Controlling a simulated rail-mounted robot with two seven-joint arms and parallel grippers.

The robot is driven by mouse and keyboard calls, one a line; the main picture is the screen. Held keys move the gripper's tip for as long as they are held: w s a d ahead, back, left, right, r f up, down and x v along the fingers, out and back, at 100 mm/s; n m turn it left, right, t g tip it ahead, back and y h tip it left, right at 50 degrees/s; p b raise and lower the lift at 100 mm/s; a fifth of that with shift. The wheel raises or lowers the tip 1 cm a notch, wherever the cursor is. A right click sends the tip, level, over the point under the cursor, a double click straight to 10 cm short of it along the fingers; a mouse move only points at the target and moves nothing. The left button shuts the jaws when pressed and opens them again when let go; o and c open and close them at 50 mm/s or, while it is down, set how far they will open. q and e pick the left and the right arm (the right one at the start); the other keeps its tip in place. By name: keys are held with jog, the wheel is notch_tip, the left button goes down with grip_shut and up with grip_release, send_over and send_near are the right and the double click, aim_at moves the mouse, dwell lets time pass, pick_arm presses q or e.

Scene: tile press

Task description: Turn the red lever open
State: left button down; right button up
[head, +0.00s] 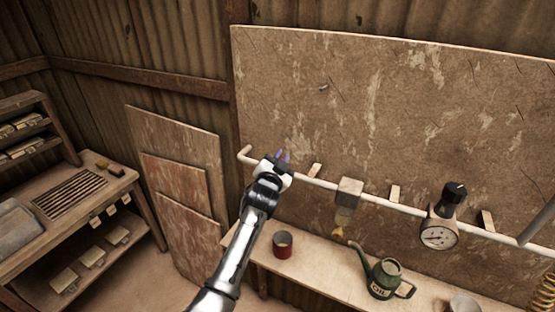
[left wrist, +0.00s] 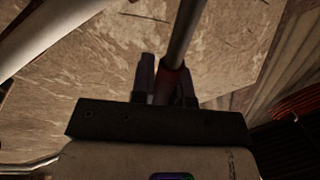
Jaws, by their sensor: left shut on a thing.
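My left gripper (head: 282,157) is at the white pipe, near its left end, in front of the board. It is shut on the red lever. In the left wrist view, a dark red part of the red lever (left wrist: 170,80) shows between the two fingers of the left gripper (left wrist: 165,82), beside a grey pipe. In the head view the gripper hides most of the lever. My right gripper is in neither view.
The white pipe (head: 321,184) runs right along the board (head: 310,80), past a square filter block (head: 348,190) and a round gauge (head: 438,236). Below, a bench shelf (head: 325,270) holds a red can (head: 283,246) and a green oil can (head: 384,280).

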pick_arm(q)
jog(key=shift+f, duration=0.1)
dwell(0.4)
jog(key=c, duration=1.1)
grip_release()
jog(key=shift+s, duration=0.15)
jog(key=v, duration=1.3)
jog(key=shift+s, duration=0.3)
jog(key=shift+a+f, duration=0.1)
